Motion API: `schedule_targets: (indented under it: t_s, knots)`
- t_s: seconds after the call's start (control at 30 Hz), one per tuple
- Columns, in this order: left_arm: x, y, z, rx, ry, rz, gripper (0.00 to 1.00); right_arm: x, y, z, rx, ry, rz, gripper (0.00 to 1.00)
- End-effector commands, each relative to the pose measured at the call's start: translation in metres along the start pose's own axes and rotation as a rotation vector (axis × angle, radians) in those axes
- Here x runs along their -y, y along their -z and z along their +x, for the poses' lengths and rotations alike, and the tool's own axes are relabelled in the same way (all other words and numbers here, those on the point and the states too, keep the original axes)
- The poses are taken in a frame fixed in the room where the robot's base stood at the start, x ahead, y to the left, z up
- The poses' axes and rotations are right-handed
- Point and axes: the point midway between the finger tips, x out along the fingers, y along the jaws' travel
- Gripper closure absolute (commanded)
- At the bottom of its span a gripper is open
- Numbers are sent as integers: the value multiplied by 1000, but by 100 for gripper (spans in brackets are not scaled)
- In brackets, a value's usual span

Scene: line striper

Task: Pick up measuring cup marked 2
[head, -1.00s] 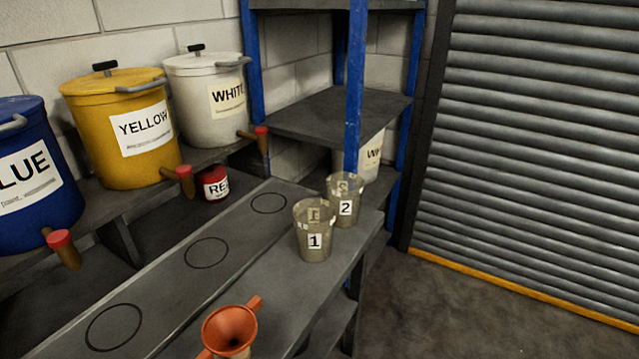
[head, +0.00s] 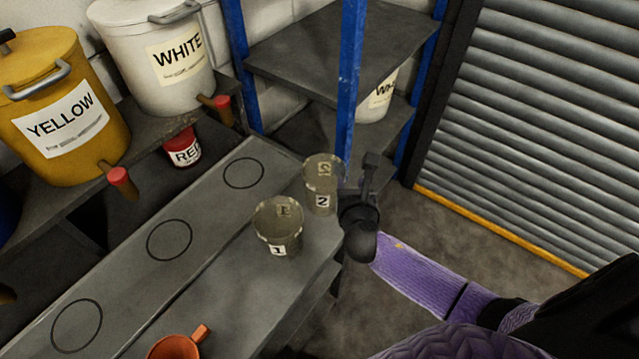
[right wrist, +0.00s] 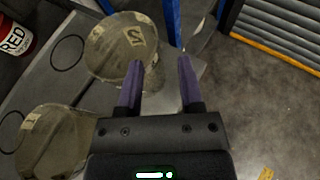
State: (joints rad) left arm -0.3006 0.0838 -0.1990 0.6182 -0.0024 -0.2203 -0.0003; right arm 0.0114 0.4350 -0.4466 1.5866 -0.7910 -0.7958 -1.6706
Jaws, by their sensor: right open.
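The measuring cup marked 2 (head: 323,186) is a translucent beige cup standing upright at the far right end of the grey bench. It also shows in the right wrist view (right wrist: 118,48), ahead and left of the fingers. The measuring cup marked 1 (head: 279,227) stands just in front of it, and in the right wrist view (right wrist: 50,140) it is at lower left. My right gripper (head: 368,172) is beside cup 2 on its right. In the right wrist view its two purple fingers (right wrist: 160,75) are apart with nothing held between them. My left gripper is not in view.
A blue-post shelf rack (head: 349,95) stands close behind cup 2. An orange funnel (head: 176,346) is at the near end of the bench (head: 215,215). Yellow (head: 55,110) and white (head: 155,50) paint buckets and a small red can (head: 183,150) are at left. Open floor lies right.

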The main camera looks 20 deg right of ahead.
Motion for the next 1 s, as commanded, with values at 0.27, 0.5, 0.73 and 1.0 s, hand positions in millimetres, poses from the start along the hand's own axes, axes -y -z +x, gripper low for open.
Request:
schedule_targets:
  t_s: [0.27, 0.5, 0.73, 1.0]
  knots:
    - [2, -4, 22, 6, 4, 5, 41, -8, 4, 51, -2, 1, 3, 53]
    - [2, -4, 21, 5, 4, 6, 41, -8, 2, 57, -4, -1, 3, 53]
    - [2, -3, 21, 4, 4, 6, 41, -8, 2, 56, -4, 0, 4, 95]
    - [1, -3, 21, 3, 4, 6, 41, -7, 2, 56, -5, 0, 4, 100]
